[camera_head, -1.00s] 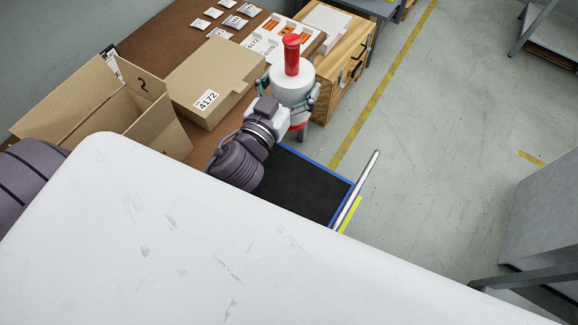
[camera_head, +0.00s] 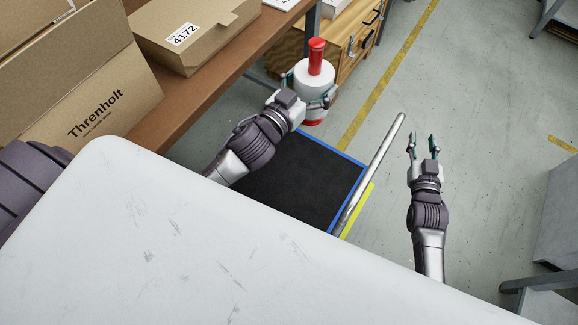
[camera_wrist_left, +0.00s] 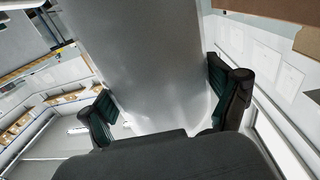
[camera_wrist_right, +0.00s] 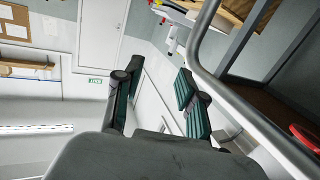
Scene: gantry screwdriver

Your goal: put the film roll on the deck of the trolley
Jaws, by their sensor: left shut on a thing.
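The film roll (camera_head: 313,78) is a white cylinder with a red handle on top and a red end below. My left gripper (camera_head: 314,98) is shut around its white body and holds it upright, up beyond the far edge of the trolley deck (camera_head: 295,182). The roll's pale surface (camera_wrist_left: 150,60) fills the space between the fingers in the left wrist view. The deck is black with a blue rim, partly hidden by my body. My right gripper (camera_head: 423,146) is open and empty, right of the trolley's metal handle (camera_head: 372,170).
A brown bench (camera_head: 215,95) at left carries a carton labelled 4172 (camera_head: 190,35) and an open Threnholt box (camera_head: 105,110). A wooden drawer cabinet (camera_head: 345,40) stands behind the roll.

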